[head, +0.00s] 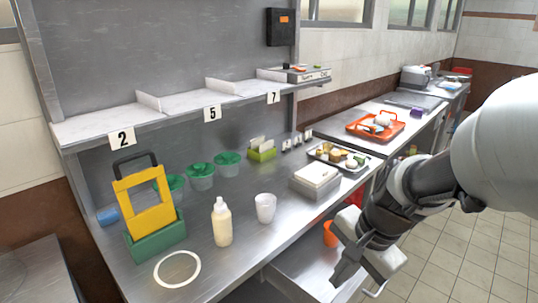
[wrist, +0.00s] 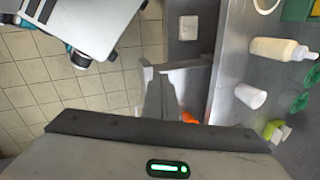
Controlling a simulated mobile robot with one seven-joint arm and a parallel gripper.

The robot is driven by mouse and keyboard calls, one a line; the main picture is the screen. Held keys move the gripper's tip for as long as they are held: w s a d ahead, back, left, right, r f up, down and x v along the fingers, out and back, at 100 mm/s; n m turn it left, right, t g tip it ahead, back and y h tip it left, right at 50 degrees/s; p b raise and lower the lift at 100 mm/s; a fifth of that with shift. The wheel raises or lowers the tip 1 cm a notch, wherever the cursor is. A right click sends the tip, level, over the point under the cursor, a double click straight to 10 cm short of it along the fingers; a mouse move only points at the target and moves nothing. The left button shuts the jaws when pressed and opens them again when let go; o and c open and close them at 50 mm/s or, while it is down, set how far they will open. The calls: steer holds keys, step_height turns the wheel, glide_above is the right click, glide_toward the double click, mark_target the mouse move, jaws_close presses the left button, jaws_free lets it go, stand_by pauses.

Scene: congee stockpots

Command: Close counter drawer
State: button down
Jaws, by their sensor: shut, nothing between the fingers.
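The counter drawer (head: 298,268) is pulled out below the metal counter, and its pale interior shows at the bottom of the head view. In the wrist view the open drawer (wrist: 188,85) sticks out from the counter edge. An orange cup-like thing (head: 331,234) is in or just behind the drawer. My gripper (head: 358,282) is shut and empty, pointing down at the drawer's outer right side. It hides part of the drawer front, so I cannot tell whether it touches it.
On the counter (head: 230,262) stand a squeeze bottle (head: 222,223), a white cup (head: 265,208), a yellow-and-green holder (head: 148,212), green-lidded tubs and a food tray (head: 338,157). An orange tray (head: 376,127) is farther back. The tiled floor (head: 455,255) at right is clear.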

steer(key=d+f+m+b, duration=0.2)
steer(key=d+f+m, duration=1.2)
steer(key=f+m, duration=0.15)
steer(key=w+a+f+b, duration=0.4)
steer(key=w+a+f, duration=0.1)
steer(key=f, duration=0.3)
steer(key=shift+w+f+t+y, duration=0.15)
steer(key=shift+w+t+y, duration=0.05)
steer(key=shift+t+y, duration=0.2)
steer(key=w+a+p, duration=0.3)
steer(key=w+a, duration=0.2)
steer(key=w+a+p, duration=0.3)
steer(key=w+a, duration=0.2)
steer(key=w, duration=0.1)
steer(key=w+a+p, duration=0.3)
steer(key=w+a, duration=0.2)
steer(key=w, duration=0.1)
steer(key=shift+w, duration=0.25)
steer(key=shift+w+a+p, duration=0.5)
steer(key=shift+w, duration=0.1)
steer(key=shift+w+a, duration=0.1)
steer(key=shift+w, duration=0.05)
